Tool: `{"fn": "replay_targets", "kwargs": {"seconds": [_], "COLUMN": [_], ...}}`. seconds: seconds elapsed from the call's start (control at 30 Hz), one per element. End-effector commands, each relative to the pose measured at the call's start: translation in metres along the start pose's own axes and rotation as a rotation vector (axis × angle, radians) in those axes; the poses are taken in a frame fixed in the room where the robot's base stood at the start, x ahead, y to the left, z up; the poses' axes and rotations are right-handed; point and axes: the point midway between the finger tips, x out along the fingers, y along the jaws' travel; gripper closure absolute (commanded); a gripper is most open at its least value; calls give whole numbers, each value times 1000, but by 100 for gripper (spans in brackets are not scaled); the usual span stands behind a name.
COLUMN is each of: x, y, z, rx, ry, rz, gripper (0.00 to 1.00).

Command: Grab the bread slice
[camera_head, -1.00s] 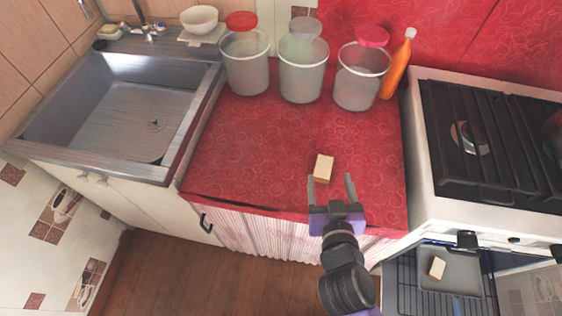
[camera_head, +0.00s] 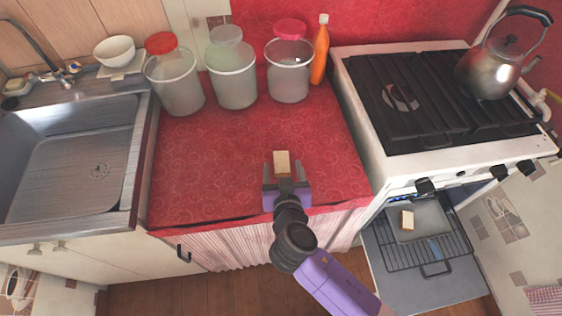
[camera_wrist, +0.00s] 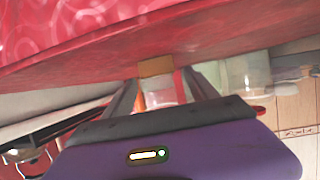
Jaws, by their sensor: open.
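A small tan bread slice (camera_head: 282,162) stands on the red oilcloth counter (camera_head: 225,165), near its front edge. My gripper (camera_head: 283,172) is open, with its fingers pointing toward the slice from the front. In the head view the slice shows between and just beyond the fingertips; I cannot tell whether they touch it. In the wrist view the bread slice (camera_wrist: 156,67) also shows ahead, between the two fingers. A second pale slice (camera_head: 407,220) lies in a tray (camera_head: 432,214) on the open oven's rack.
Several lidded translucent containers (camera_head: 232,85) and an orange bottle (camera_head: 319,55) stand at the counter's back. A sink (camera_head: 75,150) is left, and a stove (camera_head: 440,100) with a kettle (camera_head: 497,68) is right. The counter's middle is clear.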

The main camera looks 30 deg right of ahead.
Motion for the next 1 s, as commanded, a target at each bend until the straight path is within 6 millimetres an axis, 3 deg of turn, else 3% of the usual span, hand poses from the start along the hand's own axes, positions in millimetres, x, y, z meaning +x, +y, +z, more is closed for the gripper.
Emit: {"fn": "replay_targets", "kwargs": {"seconds": [0.3, 0.6, 0.9, 0.93, 1.0], "x": [40, 44, 44, 44, 44], "y": [-2, -1, -1, -1, -1], "z": [-3, -2, -2, -2, -2], "rx": [0, 0, 0, 0, 0], "ry": [1, 0, 0, 0, 0], "rz": [0, -1, -1, -1, -1], "gripper": [33, 33, 92, 97, 97]}}
